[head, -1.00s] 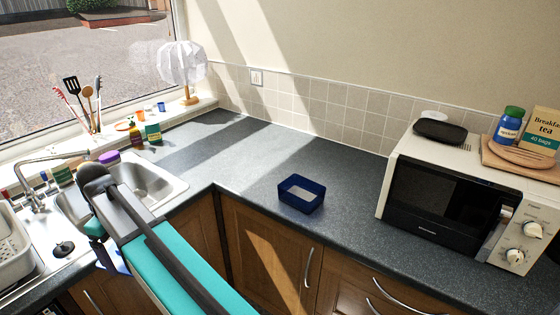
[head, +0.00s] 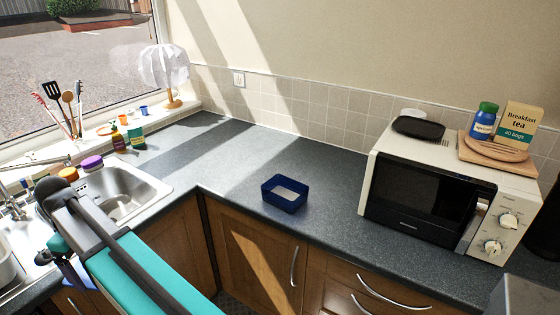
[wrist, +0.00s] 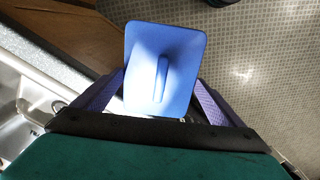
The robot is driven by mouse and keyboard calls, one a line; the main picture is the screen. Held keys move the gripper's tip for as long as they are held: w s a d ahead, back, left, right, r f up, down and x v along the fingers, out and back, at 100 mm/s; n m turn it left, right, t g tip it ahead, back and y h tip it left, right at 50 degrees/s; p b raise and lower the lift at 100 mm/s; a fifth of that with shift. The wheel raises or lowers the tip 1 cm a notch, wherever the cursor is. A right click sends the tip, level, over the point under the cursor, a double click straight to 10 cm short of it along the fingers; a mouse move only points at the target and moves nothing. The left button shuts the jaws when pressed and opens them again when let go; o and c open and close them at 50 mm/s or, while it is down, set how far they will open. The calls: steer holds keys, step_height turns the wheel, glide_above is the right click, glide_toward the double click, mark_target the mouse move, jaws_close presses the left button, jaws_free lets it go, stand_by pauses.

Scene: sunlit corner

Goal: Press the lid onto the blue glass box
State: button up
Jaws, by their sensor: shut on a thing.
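The blue glass box (head: 284,205) stands open and upright on the dark worktop, left of the microwave, in the head view. Its lid (wrist: 180,48) is a flat blue rounded rectangle with a raised bar handle, seen in the wrist view. My gripper (wrist: 161,92) is shut on the lid, with a purple finger on either side. The kitchen floor shows beyond the lid. In the head view my arm hides most of the gripper, low at the left by the sink and well apart from the box.
A microwave (head: 420,203) stands right of the box. The sink (head: 128,187) is at the left, with bottles (head: 136,136) behind it. A lamp (head: 164,70) stands in the back corner. The worktop around the box is clear.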

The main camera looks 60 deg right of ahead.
steer(key=s+d+r+m+p, duration=0.1)
steer(key=s+d+r+p, duration=0.1)
steer(key=d, duration=0.9)
steer(key=s+d+r+m+p, duration=0.1)
steer(key=d+r+p, duration=0.15)
steer(key=d, duration=0.75)
steer(key=s+d+r+m+p, duration=0.1)
steer(key=s+d+r+p, duration=0.15)
steer(key=d, duration=0.85)
steer(key=s+d+r+m+p, duration=0.2)
steer(key=s+d+p, duration=0.1)
steer(key=s+d, duration=0.6)
steer(key=s+d+r+m+p, duration=0.1)
steer(key=s+d+r+p, duration=0.1)
steer(key=s+d, duration=0.8)
steer(key=d+p, duration=0.1)
steer(key=d, duration=0.6)
steer(key=shift+s+d+r+m, duration=0.25)
steer(key=shift+s+r+m, duration=0.05)
steer(key=shift+r+m, duration=0.1)
steer(key=shift+f, duration=0.15)
step_height(320, 180, down, 6)
steer(key=shift+f+b, duration=0.2)
steer(key=shift+b, duration=0.25)
steer(key=shift+f, duration=0.55)
stand_by(0.4)
